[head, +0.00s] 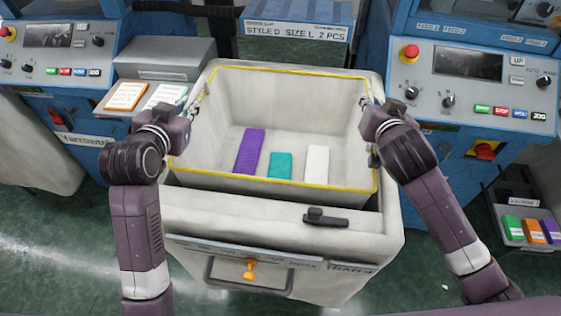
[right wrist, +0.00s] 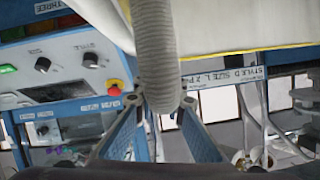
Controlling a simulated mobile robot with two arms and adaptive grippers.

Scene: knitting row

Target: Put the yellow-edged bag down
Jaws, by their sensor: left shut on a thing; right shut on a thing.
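The yellow-edged bag (head: 220,178) is a pale, open, box-shaped bag in the middle of the head view. It is upright, over or within the mouth of a pale bin (head: 380,230); whether it touches the bin is unclear. A purple piece (head: 249,152), a teal piece (head: 280,165) and a white piece (head: 317,164) lie on its floor. My left gripper (head: 194,105) is shut at its left side on a handle. My right gripper (head: 367,104) is shut at its right side; the right wrist view shows a grey rope-like handle (right wrist: 155,50) between the fingers.
Blue machines with control panels stand at left (head: 50,50) and right (head: 470,75), close to my arms. A grey ledge holds an orange-edged card (head: 126,97). A tray of coloured pieces (head: 533,231) is at far right. A sign (head: 296,30) stands behind the bin.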

